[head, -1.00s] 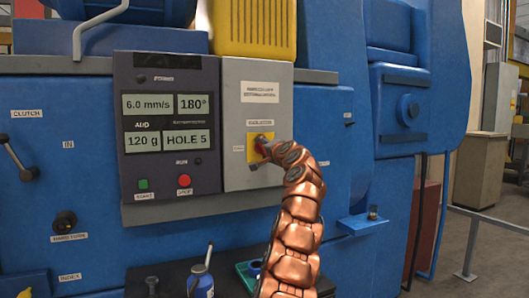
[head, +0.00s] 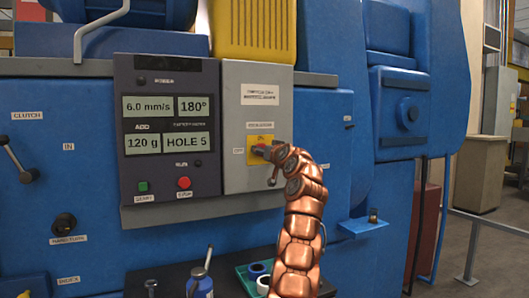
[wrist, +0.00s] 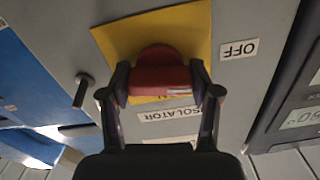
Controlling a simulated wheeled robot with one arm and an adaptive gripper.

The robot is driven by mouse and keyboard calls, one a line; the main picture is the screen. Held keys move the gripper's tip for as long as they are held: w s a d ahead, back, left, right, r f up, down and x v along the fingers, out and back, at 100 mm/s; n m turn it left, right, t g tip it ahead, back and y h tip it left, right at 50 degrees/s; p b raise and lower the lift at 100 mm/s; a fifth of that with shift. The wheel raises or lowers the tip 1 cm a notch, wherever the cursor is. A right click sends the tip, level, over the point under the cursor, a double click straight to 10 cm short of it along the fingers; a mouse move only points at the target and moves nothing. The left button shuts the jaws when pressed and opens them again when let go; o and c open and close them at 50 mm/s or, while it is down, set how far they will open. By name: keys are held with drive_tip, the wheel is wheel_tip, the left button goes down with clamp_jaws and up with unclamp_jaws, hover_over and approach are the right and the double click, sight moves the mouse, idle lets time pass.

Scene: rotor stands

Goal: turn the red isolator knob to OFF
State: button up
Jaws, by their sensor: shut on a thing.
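The red isolator knob (wrist: 158,72) sits on a yellow plate (wrist: 185,22) in the wrist view. My gripper (wrist: 160,90) is shut on it, one finger on each side. A pale mark shows on the knob's face, towards the OFF label (wrist: 238,50), which is at the right in this view. In the head view my gripper (head: 264,151) is at the yellow plate (head: 260,139) on the grey isolator box (head: 243,100) and hides most of the knob. The OFF label (head: 238,151) is left of the plate there.
A dark control panel (head: 168,130) with displays and green and red buttons adjoins the box on the left. A small lever (wrist: 83,90) stands out from the box beside the knob. Below are a dark shelf with a blue bottle (head: 200,282) and a green tray (head: 243,272).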

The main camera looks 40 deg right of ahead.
drive_tip(key=shift+f+n, duration=0.15)
drive_tip(key=shift+n, duration=0.85)
drive_tip(key=o, duration=1.2)
drive_tip(key=shift+c, duration=0.2)
drive_tip(key=shift+s, duration=0.15)
drive_tip(key=v, duration=1.1)
drive_tip(key=shift+s+a, duration=0.2)
drive_tip(key=shift+s, duration=0.1)
